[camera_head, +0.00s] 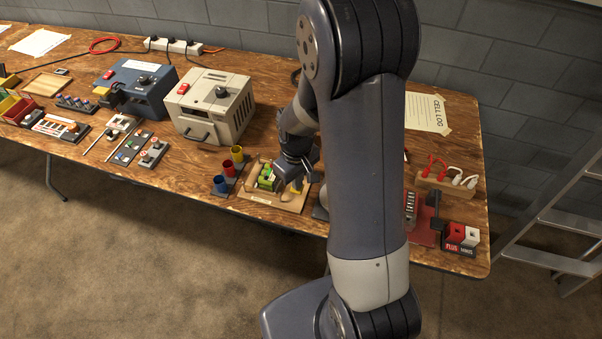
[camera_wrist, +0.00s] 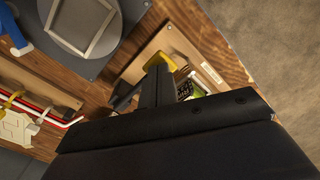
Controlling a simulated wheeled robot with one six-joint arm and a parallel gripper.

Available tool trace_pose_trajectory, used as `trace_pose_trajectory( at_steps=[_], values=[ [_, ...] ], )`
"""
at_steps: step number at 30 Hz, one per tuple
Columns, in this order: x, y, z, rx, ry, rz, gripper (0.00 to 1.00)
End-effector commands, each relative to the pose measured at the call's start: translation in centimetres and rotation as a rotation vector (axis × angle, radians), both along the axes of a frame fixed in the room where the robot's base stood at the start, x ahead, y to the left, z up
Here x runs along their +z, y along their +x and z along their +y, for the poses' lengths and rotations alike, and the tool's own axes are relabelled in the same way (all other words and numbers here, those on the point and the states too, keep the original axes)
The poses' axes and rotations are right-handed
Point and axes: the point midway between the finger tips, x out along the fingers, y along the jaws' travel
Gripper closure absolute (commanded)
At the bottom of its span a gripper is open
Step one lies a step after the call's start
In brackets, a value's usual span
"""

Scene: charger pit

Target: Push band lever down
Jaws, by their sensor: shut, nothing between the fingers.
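A wooden board (camera_head: 272,203) on the bench holds a green block (camera_head: 266,179), likely a cell pack, and a small yellow part (camera_head: 297,186), likely the band lever. My gripper (camera_head: 284,178) is shut and empty, pointing down over the board between the green block and the yellow part. In the wrist view my gripper (camera_wrist: 147,92) partly covers the board (camera_wrist: 180,48). The yellow part (camera_wrist: 160,62) shows right at the fingertips; I cannot tell whether they touch. The green block (camera_wrist: 196,88) is mostly hidden behind my gripper.
Blue, red and yellow cups (camera_head: 236,155) stand just left of the board. A beige box (camera_head: 213,105) is behind them. A wooden rack with red and white leads (camera_head: 447,181) and a red-and-white plus/minus block (camera_head: 461,238) are at right. My arm hides bench between.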

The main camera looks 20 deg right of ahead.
Motion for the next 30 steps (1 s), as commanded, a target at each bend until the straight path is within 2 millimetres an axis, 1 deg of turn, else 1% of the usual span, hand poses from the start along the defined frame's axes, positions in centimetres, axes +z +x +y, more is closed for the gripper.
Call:
trace_pose_trajectory(
  at_steps=[1, 17, 30],
  values=[
    [0.7, 0.0, 0.0, 0.0, -0.001, -0.001, 1.0],
    [4.3, 0.0, 0.0, 0.0, 0.0, -0.001, 1.0],
    [4.4, 0.0, 0.0, 0.0, 0.0, 0.0, 1.0]
  ],
)
